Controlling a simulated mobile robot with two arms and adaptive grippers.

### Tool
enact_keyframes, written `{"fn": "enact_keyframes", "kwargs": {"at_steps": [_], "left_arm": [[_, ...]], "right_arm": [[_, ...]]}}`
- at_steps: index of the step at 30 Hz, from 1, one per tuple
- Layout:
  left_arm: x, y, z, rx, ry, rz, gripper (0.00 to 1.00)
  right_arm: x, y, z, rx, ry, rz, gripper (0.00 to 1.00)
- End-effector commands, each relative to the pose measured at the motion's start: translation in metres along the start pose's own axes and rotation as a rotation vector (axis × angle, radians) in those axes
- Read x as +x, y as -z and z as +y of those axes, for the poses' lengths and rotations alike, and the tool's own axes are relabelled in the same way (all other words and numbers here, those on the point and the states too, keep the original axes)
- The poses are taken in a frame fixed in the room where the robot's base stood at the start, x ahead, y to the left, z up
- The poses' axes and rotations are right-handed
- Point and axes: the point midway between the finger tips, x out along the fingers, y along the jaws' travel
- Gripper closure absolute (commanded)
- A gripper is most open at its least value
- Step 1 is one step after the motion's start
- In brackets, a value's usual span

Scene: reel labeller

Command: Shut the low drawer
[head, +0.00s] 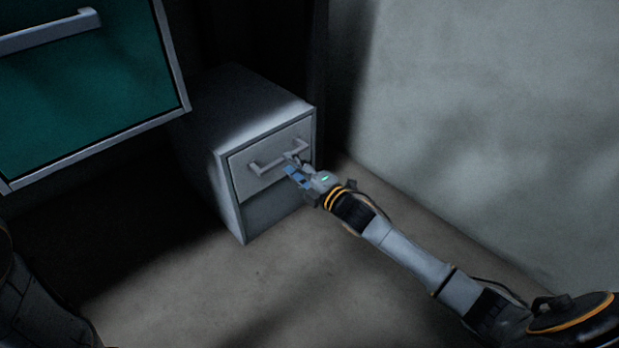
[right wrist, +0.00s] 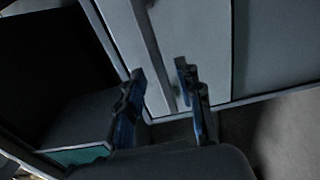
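The low drawer (head: 247,178) is the light grey upper front of a small grey cabinet on the floor. It looks flush or almost flush with the cabinet frame; a small gap cannot be ruled out. Its bar handle (head: 268,163) runs across the front. My right gripper (head: 293,168) is at the right part of the handle and hides some of it. In the right wrist view its blue-padded fingers (right wrist: 160,95) stand apart, with the handle (right wrist: 150,45) running down towards the gap between them. Contact cannot be told. My left gripper is out of view.
The grey cabinet (head: 232,105) stands in a dim corner beside a pale wall (head: 480,100). A large teal panel with a handle (head: 90,90) hangs at upper left, close to the cabinet. The floor (head: 260,290) in front is clear.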

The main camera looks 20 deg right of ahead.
Motion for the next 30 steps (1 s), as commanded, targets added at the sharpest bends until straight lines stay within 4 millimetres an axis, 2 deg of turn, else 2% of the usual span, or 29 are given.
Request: {"fn": "enact_keyframes", "kwargs": {"at_steps": [1,6,12,18,30], "left_arm": [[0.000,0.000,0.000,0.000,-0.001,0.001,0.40],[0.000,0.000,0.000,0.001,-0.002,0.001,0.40],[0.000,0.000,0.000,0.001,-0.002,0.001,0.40],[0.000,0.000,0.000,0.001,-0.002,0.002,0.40],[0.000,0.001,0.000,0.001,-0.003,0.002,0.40]], "right_arm": [[-0.013,0.000,-0.002,0.000,0.003,0.000,0.64],[-0.046,0.000,-0.001,0.001,0.003,0.000,0.64],[-0.071,0.001,-0.001,0.002,0.002,0.000,0.64],[-0.079,0.000,0.000,0.001,0.000,0.000,0.64],[-0.079,0.000,0.000,0.001,0.000,0.000,0.64]]}}
